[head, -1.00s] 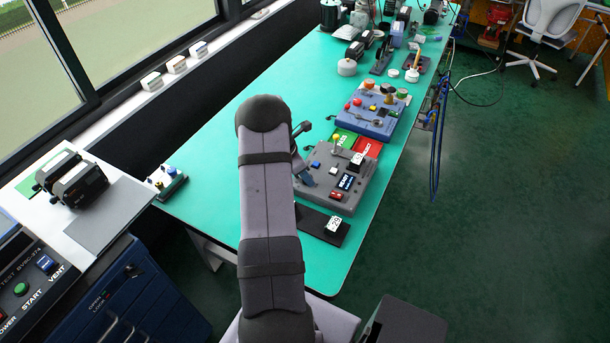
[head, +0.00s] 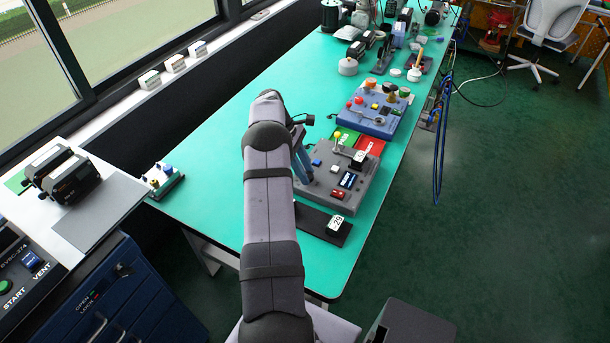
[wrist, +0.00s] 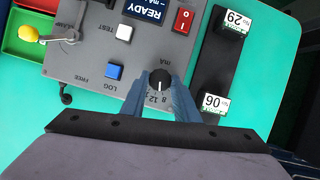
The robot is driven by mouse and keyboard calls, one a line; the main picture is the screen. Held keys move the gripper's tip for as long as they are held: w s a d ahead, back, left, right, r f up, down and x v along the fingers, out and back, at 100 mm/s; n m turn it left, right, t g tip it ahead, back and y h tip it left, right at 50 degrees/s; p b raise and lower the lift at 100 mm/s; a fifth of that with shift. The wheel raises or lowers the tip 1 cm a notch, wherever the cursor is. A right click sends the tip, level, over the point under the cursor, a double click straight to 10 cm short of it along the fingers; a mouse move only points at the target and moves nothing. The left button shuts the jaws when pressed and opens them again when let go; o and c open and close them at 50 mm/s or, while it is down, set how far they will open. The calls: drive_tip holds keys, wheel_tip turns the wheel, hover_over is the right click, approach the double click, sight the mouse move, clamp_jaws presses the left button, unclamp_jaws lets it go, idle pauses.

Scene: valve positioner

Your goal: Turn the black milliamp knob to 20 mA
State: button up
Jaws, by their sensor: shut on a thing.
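The grey positioner box (wrist: 100,50) is in the wrist view, its printing upside down. The black milliamp knob (wrist: 159,79) is at its lower right, beside the "mA" label. My gripper (wrist: 159,84) is shut on the knob, with one blue finger on each side. The knob's white pointer line faces down the picture. The marks 8 and 12 show between the fingers; the fingers hide the rest of the scale. In the head view the grey box (head: 360,193) is on the bench, and my arm hides the knob.
The box also carries a READY display (wrist: 148,8), red rocker switch (wrist: 183,20), white TEST button (wrist: 123,33), blue LOG button (wrist: 114,71) and yellow-tipped lever (wrist: 30,33). A black strip with white numbered tags (wrist: 212,60) lies close beside it.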

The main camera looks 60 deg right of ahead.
drive_tip(key=shift+d+m+y+b, duration=0.25)
drive_tip(key=shift+m+y+b, duration=0.3)
drive_tip(key=shift+m, duration=1.15)
drive_tip(key=shift+r+m, duration=0.1)
drive_tip(key=shift+m, duration=0.3)
drive_tip(key=shift+a+y, duration=0.1)
drive_tip(key=shift+y, duration=0.15)
drive_tip(key=o, duration=1.1)
drive_tip(key=shift+c, duration=0.2)
drive_tip(key=shift+r, duration=0.6)
wheel_tip(320, 180, up, 9)
drive_tip(key=p, duration=0.7)
drive_tip(key=shift+f, duration=0.15)
